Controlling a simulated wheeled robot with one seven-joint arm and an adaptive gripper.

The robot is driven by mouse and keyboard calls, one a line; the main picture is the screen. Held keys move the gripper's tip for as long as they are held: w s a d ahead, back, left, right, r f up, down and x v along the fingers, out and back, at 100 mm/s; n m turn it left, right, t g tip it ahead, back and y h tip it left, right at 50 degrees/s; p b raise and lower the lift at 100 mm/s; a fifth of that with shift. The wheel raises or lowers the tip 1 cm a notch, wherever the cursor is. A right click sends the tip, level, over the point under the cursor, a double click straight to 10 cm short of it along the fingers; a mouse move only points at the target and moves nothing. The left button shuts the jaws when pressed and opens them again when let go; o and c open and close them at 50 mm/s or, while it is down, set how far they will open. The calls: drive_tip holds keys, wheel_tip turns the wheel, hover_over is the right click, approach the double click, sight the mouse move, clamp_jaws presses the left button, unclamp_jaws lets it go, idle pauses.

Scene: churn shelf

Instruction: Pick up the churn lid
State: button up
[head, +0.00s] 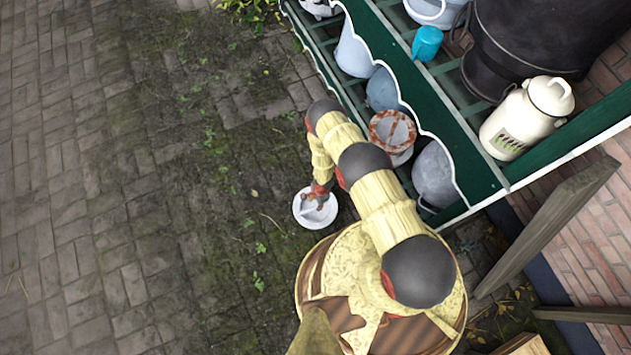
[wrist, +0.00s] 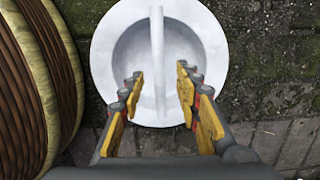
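The churn lid (wrist: 205,45) is a round white disc with a recessed middle and a straight upright bar handle across it. In the head view the lid (head: 303,216) is low over the paving, left of the shelf; I cannot tell whether it touches the ground. My gripper (wrist: 160,84) is open, with one finger on each side of the near part of the handle and a gap on both sides. In the head view my gripper (head: 321,191) is over the lid and covers part of it.
A green shelf (head: 597,122) on the right holds buckets, a dark tub (head: 525,45), a turquoise jug (head: 427,43) and a cream milk churn (head: 522,122). A wooden post (head: 548,225) leans at the lower right. The mossy paving on the left is clear.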

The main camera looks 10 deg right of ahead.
sight(315, 207)
drive_tip(key=f, duration=0.2)
drive_tip(key=f+b, duration=0.1)
drive_tip(key=f, duration=0.1)
drive_tip(key=f+b, duration=0.1)
drive_tip(key=f, duration=0.1)
drive_tip(key=shift+s+a+f, duration=0.1)
drive_tip(key=shift+s+a, duration=0.05)
drive_tip(key=shift+a, duration=0.15)
drive_tip(key=shift+c, duration=1.1)
clamp_jaws()
